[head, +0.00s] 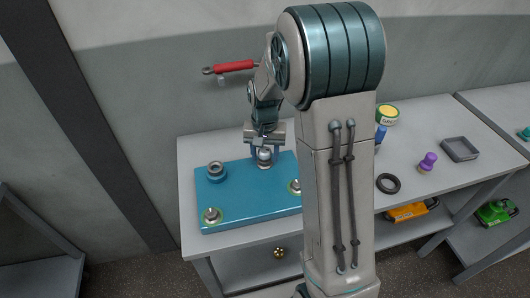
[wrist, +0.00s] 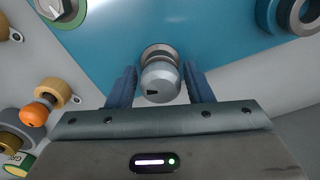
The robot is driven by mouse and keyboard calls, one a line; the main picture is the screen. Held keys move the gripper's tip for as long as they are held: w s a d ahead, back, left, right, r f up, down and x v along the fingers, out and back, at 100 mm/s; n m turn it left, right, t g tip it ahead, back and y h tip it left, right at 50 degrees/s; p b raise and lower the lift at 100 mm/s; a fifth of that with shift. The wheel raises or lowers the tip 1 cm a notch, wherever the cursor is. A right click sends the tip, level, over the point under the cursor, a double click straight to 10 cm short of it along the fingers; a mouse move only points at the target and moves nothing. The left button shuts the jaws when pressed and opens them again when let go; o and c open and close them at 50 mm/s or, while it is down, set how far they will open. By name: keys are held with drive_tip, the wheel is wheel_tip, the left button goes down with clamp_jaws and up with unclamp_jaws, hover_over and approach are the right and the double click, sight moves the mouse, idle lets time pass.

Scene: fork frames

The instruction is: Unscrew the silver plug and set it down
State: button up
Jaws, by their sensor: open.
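The silver plug (head: 264,155) stands at the back of the blue plate (head: 240,200) on the bench. In the wrist view the plug (wrist: 161,84) has a rounded silver head with a dark slot, in front of a metal collar against the plate (wrist: 205,30). My gripper (head: 264,160) points down over it. Its two blue fingers, seen in the wrist view (wrist: 160,90), are open, one on each side of the plug with small gaps. The plug's base is partly hidden in the head view.
To the right are a black ring (head: 388,184), a purple knob (head: 428,162), a grey tray (head: 460,149) and a yellow-topped can (head: 387,114). My arm hides the middle of the bench.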

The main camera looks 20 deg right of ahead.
drive_tip(key=shift+m, duration=0.9)
drive_tip(key=shift+m, duration=0.9)
drive_tip(key=shift+m+p, duration=0.35)
drive_tip(key=shift+m, duration=0.45)
drive_tip(key=shift+m, duration=0.9)
drive_tip(key=shift+m+p, duration=0.55)
drive_tip(key=shift+m, duration=0.25)
